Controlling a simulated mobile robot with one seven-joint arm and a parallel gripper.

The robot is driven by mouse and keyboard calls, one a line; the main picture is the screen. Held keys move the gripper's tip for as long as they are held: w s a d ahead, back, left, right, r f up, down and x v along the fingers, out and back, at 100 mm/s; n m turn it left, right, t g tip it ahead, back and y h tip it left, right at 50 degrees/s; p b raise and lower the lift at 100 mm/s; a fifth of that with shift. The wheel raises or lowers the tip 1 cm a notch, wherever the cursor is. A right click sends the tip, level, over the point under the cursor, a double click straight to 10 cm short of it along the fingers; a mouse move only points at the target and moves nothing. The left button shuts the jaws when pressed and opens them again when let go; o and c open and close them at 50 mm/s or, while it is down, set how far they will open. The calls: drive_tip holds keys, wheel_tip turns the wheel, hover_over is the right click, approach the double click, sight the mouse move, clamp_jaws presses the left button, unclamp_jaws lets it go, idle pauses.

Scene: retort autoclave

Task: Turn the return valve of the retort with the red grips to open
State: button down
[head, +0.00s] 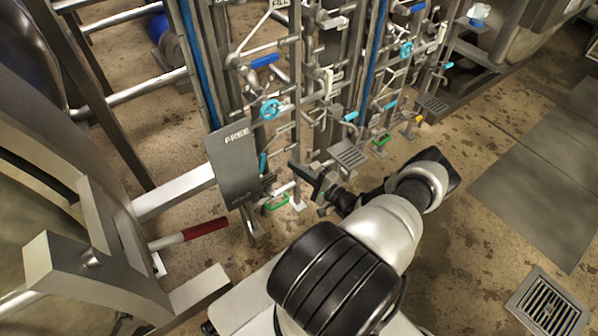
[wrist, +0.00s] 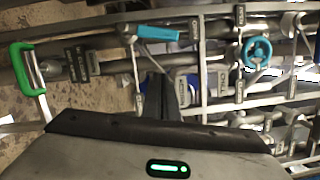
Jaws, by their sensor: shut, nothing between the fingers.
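The retort with the red grip (head: 205,229) is at the left in the head view. Beside its plate, a pipe rack carries a green handle (head: 277,203), a cyan lever (head: 263,162), a cyan handwheel (head: 270,108) and a blue lever (head: 265,60). I cannot read which is the return valve. My gripper (head: 308,175) is shut and empty, in front of the rack's lower part, right of the cyan lever. In the wrist view, my gripper (wrist: 158,95) points between the cyan lever (wrist: 158,33), the green handle (wrist: 27,68) and the handwheel (wrist: 257,53), apart from all three.
A plate marked FREE and HOLD (head: 232,165) stands left of the rack. A second rack to the right has a cyan lever (head: 351,116), a green handle (head: 380,140) and a handwheel (head: 406,48). Open floor (head: 470,240) with a drain grate (head: 548,305) lies right.

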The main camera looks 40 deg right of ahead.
sight(262, 168)
drive_tip(key=w+a+r, duration=0.1)
drive_tip(key=w+a, duration=0.4)
drive_tip(key=shift+w+b, duration=0.3)
drive_tip(key=shift+b, duration=0.1)
drive_tip(key=shift+r, duration=0.2)
